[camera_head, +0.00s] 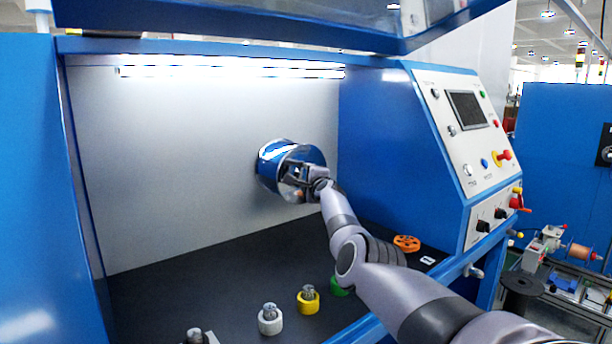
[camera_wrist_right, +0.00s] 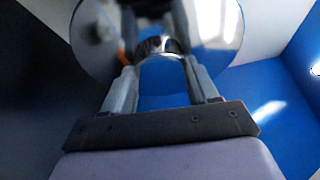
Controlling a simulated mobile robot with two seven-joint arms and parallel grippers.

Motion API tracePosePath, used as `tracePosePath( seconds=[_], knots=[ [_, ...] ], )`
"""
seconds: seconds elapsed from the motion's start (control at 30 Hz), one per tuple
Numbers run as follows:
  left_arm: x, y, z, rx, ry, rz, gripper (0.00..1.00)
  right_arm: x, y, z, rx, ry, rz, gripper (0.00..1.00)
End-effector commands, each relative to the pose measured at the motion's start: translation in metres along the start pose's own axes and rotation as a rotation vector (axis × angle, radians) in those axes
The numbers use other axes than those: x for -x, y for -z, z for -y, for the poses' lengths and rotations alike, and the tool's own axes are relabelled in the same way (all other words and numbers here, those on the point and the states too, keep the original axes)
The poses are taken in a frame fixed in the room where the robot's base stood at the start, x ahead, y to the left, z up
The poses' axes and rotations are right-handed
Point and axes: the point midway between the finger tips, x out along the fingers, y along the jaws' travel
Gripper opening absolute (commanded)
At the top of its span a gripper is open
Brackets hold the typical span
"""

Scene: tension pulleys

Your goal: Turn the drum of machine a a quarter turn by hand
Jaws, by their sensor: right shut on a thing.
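The drum (camera_head: 270,160) of the machine is a shiny, mirror-like cylinder on the pale back wall of the blue cabinet. Its round face (camera_wrist_right: 88,35) fills the top of the right wrist view. My right gripper (camera_head: 296,178) is at the drum's front, reaching in from the lower right. In the right wrist view its fingers (camera_wrist_right: 160,72) stand on either side of a shiny curved part of the drum, shut on it. The exact contact is blurred and partly hidden by the fingers. My left gripper is not in view.
Knobs with white (camera_head: 270,322), yellow (camera_head: 308,304) and green (camera_head: 339,288) collars stand along the dark floor's front. An orange disc (camera_head: 406,243) lies behind my right arm. A control panel (camera_head: 468,130) is at right.

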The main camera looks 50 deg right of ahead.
Motion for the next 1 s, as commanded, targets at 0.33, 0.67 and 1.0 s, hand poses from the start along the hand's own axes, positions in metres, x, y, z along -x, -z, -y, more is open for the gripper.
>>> tracePosePath(
  seconds=[0.33,0.67,1.0],
  knots=[
    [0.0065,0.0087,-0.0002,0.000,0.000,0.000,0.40,-0.0015,0.0020,0.0004,-0.058,-0.026,0.001,0.04],
    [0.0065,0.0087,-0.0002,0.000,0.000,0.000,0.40,-0.0017,0.0020,-0.0002,-0.062,-0.028,0.001,0.04],
    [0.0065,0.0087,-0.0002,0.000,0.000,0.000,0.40,-0.0017,0.0021,0.0003,-0.061,-0.027,0.001,0.84]
  ],
)
